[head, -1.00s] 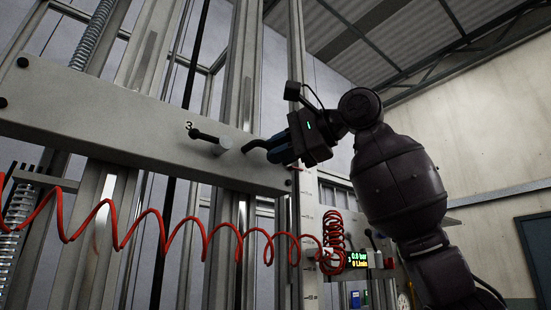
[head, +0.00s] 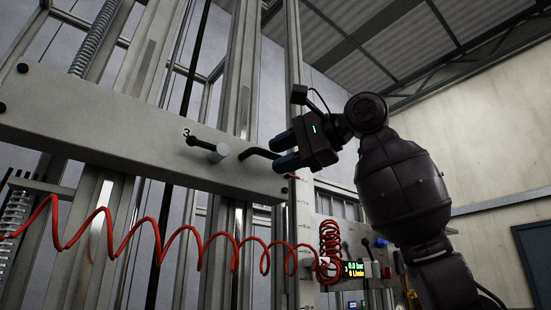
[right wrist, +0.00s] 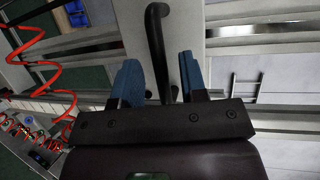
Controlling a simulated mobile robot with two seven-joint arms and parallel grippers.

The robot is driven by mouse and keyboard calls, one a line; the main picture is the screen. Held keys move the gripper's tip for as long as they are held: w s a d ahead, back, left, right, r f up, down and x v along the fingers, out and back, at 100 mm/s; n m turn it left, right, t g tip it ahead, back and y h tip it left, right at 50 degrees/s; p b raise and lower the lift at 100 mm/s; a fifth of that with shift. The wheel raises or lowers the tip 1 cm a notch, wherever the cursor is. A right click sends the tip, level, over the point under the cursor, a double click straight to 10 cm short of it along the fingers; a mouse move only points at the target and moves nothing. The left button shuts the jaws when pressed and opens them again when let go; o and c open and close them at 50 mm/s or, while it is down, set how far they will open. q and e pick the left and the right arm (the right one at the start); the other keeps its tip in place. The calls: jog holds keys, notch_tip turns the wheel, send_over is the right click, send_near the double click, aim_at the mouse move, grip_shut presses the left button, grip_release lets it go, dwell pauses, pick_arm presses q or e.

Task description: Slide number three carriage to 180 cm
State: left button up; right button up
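The number three carriage is a wide grey beam (head: 110,135) marked "3", crossing the upright rails in the head view. A bent black handle (head: 258,152) is near the beam's right end and also shows in the right wrist view (right wrist: 157,45). My right gripper (head: 284,151) is open, its blue fingers apart on either side of the handle, with gaps visible. A red pointer (head: 291,176) sits at the beam's right end by a pale scale (head: 305,210); its numbers are unreadable. My left gripper is not in view.
A coiled red hose (head: 180,237) hangs below the beam and runs to a panel with a lit green and yellow display (head: 353,269). Upright metal rails (head: 238,70) stand behind the beam. Open space lies to the right, before a pale wall (head: 480,180).

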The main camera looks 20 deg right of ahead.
jog(key=b+v, duration=0.1)
jog(key=v, duration=0.8)
dwell(0.4)
